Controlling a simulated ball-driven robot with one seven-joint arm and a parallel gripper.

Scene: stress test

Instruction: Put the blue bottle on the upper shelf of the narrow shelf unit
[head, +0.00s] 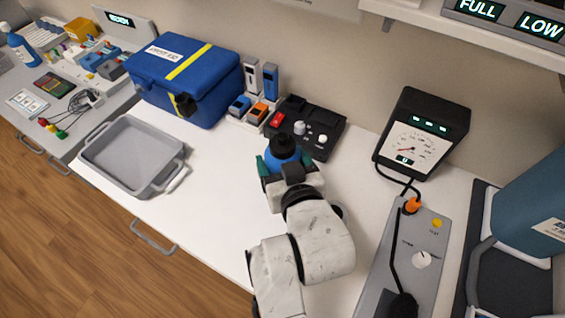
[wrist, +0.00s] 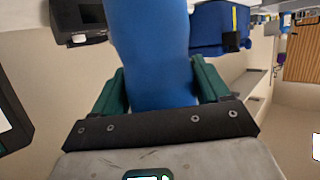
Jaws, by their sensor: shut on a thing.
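My gripper (head: 284,166) is shut on a blue bottle (head: 283,149) with a black cap, in the middle of the head view. The wrist view shows the bottle's smooth blue body (wrist: 155,60) between my two green fingers; its ends are out of sight there. The bottle is over the white counter, just in front of a black control box; its base is hidden, so I cannot tell its height above the counter. I cannot make out a narrow shelf unit for certain; a white shelf (head: 450,30) on the wall shows at the top right.
A grey tray (head: 92,166) and a blue case (head: 185,75) stand left on the counter. The black control box (head: 322,118) is behind my gripper. A gauge (head: 425,130) and a grey panel (head: 425,240) stand right. Another blue bottle (head: 20,45) is far left.

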